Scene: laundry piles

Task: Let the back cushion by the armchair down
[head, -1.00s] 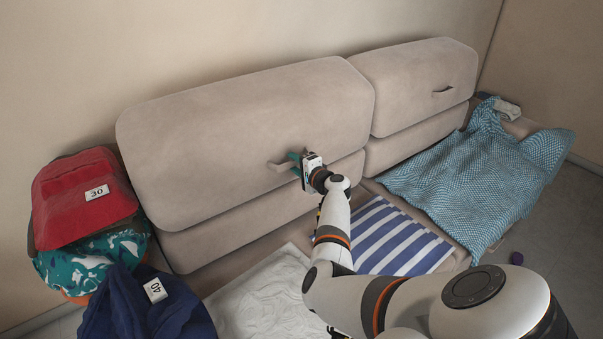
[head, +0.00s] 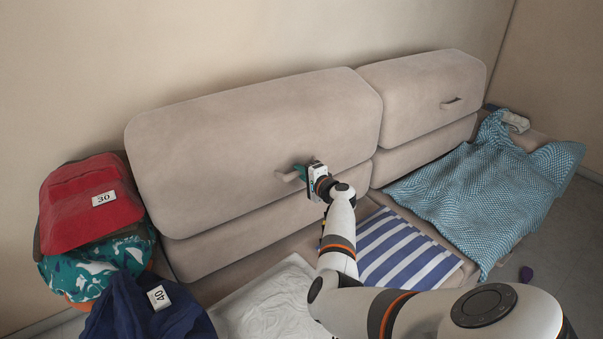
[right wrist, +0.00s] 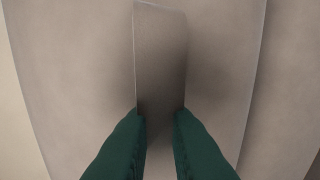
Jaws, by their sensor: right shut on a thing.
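Two beige back cushions stand against the wall above the sofa seat. The large left back cushion (head: 230,140) has a fabric pull tab (head: 285,176) low on its front. My right gripper (head: 301,171) is at that tab. In the right wrist view its green fingers (right wrist: 160,125) are shut on the tab (right wrist: 160,55), with the cushion face (right wrist: 85,70) behind. The smaller right back cushion (head: 415,95) has its own tab (head: 451,103), with nothing on it. No armchair can be made out. My left gripper is not in view.
A blue-and-white striped cloth (head: 400,250) and a white cloth (head: 265,300) lie on the seat. A teal patterned blanket (head: 490,185) drapes at right. Piled clothes include a red item (head: 85,215) and a navy item (head: 140,308) at left. A small purple thing (head: 526,273) lies on the floor.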

